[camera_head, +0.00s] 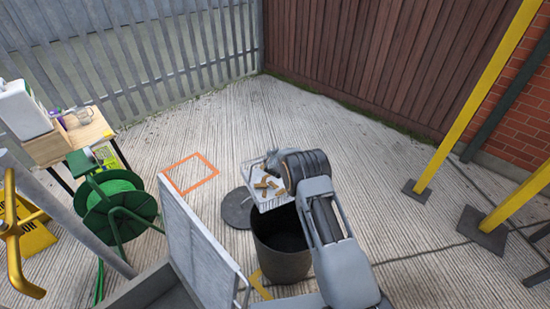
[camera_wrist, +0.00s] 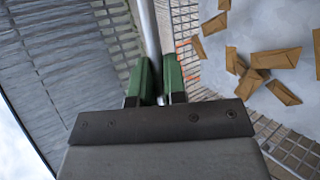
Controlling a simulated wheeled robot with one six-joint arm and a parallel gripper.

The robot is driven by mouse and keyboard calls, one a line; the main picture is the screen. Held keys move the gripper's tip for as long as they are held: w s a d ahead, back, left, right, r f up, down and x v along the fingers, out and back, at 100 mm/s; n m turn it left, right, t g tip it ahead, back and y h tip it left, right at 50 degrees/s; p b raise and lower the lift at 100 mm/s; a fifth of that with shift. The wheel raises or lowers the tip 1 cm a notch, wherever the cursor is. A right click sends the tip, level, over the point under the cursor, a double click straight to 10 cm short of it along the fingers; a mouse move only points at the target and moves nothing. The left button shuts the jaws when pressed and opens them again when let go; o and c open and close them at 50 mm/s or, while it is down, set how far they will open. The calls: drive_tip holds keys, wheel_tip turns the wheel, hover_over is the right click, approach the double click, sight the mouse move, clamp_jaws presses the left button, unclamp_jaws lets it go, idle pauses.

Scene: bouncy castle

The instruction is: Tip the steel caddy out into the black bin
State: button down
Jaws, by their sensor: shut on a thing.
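The steel caddy (camera_head: 275,204) is a pale open metal basket with several brown pieces (camera_head: 266,184) in it. It is held up at the far side of the black bin (camera_head: 281,262), above the ground and looking about level. In the wrist view the caddy (camera_wrist: 270,36) fills the right, with the brown pieces (camera_wrist: 283,92) on its grey floor. My gripper (camera_wrist: 158,82) has its green fingers shut on a pale bar, which looks like the caddy's handle. The bin's dark mouth is open and partly hidden by my arm.
A dark round disc (camera_head: 238,209) lies on the ground left of the bin. An orange square outline (camera_head: 191,173) is marked farther left. A green hose reel (camera_head: 118,210) and a wooden table (camera_head: 72,140) stand at the left. Yellow posts (camera_head: 478,95) stand at the right.

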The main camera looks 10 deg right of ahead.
drive_tip(key=shift+f+b, duration=0.5)
drive_tip(key=shift+b, duration=0.1)
drive_tip(key=shift+s+d+r+t+b, duration=0.2)
drive_tip(key=shift+r+t+b, duration=0.2)
drive_tip(key=shift+b, duration=0.8)
drive_tip(key=shift+s+r+t+b, duration=0.2)
drive_tip(key=shift+s+t+b, duration=0.15)
drive_tip(key=shift+b, duration=0.8)
drive_tip(key=s+d+m+t+h+b, duration=0.2)
drive_tip(key=s+b, duration=0.5)
drive_tip(key=b, duration=0.5)
drive_tip(key=s+d+r+m+t+h+b, duration=0.1)
drive_tip(key=s+d+m+t+h+b, duration=0.1)
drive_tip(key=s+m+t+b, duration=0.2)
drive_tip(key=s+d+m+t+h+b, duration=0.2)
drive_tip(key=s+m+t+b, duration=0.2)
drive_tip(key=b, duration=1.6)
drive_tip(key=shift+s+d+r+t+h, duration=0.35)
drive_tip(key=shift+s+t, duration=1.3)
drive_tip(key=shift+s, duration=1.25)
